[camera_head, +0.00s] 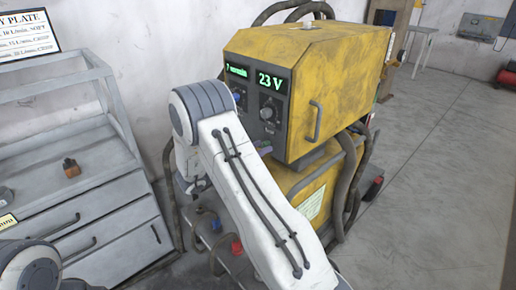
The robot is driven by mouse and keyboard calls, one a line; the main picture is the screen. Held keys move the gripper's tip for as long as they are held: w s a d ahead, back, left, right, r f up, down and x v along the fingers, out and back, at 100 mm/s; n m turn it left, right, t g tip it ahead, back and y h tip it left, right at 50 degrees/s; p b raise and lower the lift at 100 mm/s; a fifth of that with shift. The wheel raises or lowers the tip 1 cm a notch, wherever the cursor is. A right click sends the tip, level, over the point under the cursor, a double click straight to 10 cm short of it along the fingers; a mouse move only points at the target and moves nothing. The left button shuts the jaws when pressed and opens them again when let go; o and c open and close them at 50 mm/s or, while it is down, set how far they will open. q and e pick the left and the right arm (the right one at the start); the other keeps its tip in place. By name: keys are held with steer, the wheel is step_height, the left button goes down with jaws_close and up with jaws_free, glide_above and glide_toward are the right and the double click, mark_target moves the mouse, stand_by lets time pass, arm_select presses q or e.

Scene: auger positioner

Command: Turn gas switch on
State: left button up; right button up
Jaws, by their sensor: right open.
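The yellow welding machine (330,55) stands at the middle back. Its dark front panel (295,130) has a left display with small green text and a right one (270,80) reading 23 V. A round knob (268,109) sits below the right display, and another is partly visible at left. I cannot tell which control is the gas switch; my white right arm covers the panel's lower left. My right gripper (192,182) is mostly hidden behind that arm, left of the machine, with no object visible in it. My left gripper is out of view.
A grey metal cabinet (95,215) with drawers stands at left, with a small orange object (71,167) on it. Thick hoses (345,185) hang beside the machine. A red connector (237,245) shows low in front. The floor at right (440,180) is clear.

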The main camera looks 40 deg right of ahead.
jaws_close()
steer(key=shift+m+t+y+b, duration=0.2)
steer(key=shift+m+t+b, duration=0.1)
steer(key=shift+m+b, duration=4.05)
steer(key=shift+m+t+y+b, duration=0.2)
steer(key=shift+m+t+b, duration=0.1)
steer(key=shift+m+b, duration=4.05)
steer(key=shift+a, duration=0.1)
